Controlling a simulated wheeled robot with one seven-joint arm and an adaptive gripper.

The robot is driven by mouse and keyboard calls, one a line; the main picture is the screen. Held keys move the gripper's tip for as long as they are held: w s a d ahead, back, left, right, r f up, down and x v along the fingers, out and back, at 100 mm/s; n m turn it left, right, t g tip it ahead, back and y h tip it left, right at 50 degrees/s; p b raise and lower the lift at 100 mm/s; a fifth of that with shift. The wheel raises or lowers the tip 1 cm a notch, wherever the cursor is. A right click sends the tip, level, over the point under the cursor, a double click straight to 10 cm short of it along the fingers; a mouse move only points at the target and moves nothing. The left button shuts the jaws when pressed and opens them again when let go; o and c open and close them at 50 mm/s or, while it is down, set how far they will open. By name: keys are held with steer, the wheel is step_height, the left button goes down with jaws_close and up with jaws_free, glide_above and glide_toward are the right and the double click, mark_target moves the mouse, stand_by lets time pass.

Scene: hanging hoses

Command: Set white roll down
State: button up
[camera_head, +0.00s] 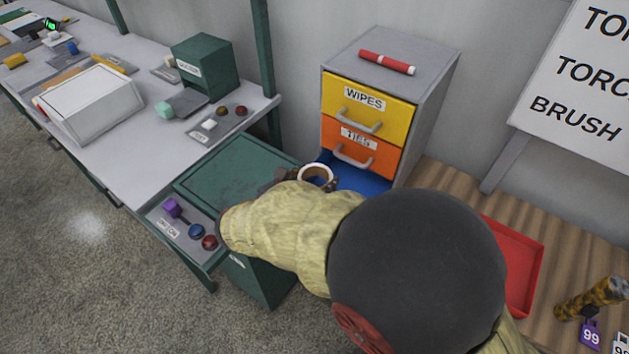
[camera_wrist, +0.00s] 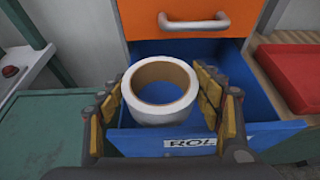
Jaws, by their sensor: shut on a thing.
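The white roll (camera_wrist: 160,113) is a short ring with a brown inner core, seen from above in the wrist view. My gripper (camera_wrist: 163,92) is shut on it, with a finger on its left and right sides. The roll also shows in the head view (camera_head: 316,166), beyond my arm. It is over the open blue drawer (camera_wrist: 262,133), whose front label reads "ROL" with the rest hidden. I cannot tell whether the roll touches the drawer floor. In the head view the blue drawer (camera_head: 357,181) is mostly behind my arm.
Above the blue drawer are the shut orange drawer (camera_head: 352,151) and yellow "WIPES" drawer (camera_head: 370,101). A red marker-like cylinder (camera_head: 387,62) lies on the cabinet. A green box (camera_head: 230,170) stands left, a red tray (camera_head: 520,265) right. The grey bench (camera_head: 140,55) holds several items.

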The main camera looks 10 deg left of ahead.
steer(key=shift+f, duration=0.45)
steer(key=o, duration=1.2)
steer(key=shift+f, duration=0.15)
steer(key=shift+r, duration=0.4)
steer(key=p+v, duration=0.1)
steer(key=v, duration=0.3)
steer(key=p+v, duration=0.1)
steer(key=v, duration=0.3)
steer(key=p+v, duration=0.1)
steer(key=v, duration=0.3)
steer(key=shift+r, duration=0.35)
